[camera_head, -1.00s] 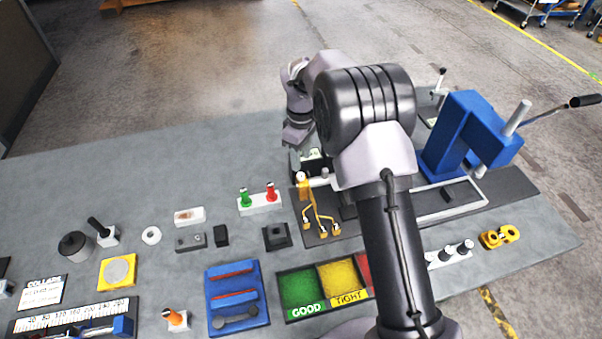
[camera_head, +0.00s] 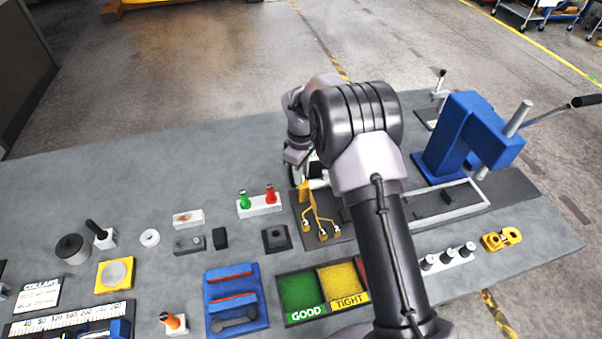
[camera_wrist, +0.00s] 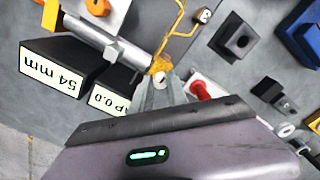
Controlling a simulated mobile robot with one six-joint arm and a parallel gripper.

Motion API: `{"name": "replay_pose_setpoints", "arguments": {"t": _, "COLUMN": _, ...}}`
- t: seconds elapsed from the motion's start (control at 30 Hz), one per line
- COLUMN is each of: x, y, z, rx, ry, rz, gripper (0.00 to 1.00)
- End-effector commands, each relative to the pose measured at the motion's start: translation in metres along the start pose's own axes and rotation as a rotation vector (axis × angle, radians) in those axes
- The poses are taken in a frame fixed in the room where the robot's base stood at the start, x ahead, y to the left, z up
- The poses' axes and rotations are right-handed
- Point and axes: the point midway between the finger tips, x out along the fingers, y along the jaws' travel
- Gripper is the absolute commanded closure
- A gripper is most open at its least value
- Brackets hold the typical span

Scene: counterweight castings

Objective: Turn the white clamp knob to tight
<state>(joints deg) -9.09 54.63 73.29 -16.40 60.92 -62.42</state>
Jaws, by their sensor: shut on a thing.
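The white clamp knob (camera_wrist: 159,79) shows in the wrist view at the end of a yellow clamp piece (camera_wrist: 161,64). My gripper (camera_wrist: 163,85) is shut on the knob, with its fingertips close together around it. The fingers hide part of the knob, and I cannot read its turn position. In the head view the yellow clamp (camera_head: 304,191) stands at the left end of the dark base plate. My wrist is above it there and hides the knob and fingertips.
Blocks labelled 54 mm (camera_wrist: 60,66) and another dark labelled block (camera_wrist: 108,88) lie close to my fingers. A blue press (camera_head: 468,135) stands to the right.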

Motion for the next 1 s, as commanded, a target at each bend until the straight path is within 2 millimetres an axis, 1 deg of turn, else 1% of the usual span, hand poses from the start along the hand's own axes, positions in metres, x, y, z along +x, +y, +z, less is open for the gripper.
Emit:
{"name": "replay_pose_setpoints", "arguments": {"t": 0.17, "x": -0.0002, "y": 0.0, "z": 0.0, "rx": 0.019, "ry": 0.0, "rz": 0.0, "gripper": 1.0}}
{"name": "replay_pose_setpoints", "arguments": {"t": 0.37, "x": 0.0001, "y": -0.0001, "z": -0.0001, "rx": 0.11, "ry": 0.0, "rz": 0.0, "gripper": 1.0}}
{"name": "replay_pose_setpoints", "arguments": {"t": 0.57, "x": 0.0004, "y": -0.0004, "z": -0.0002, "rx": 0.275, "ry": 0.0, "rz": 0.0, "gripper": 1.0}}
{"name": "replay_pose_setpoints", "arguments": {"t": 1.0, "x": 0.0003, "y": -0.0007, "z": -0.0008, "rx": 0.694, "ry": 0.001, "rz": 0.0, "gripper": 1.0}}
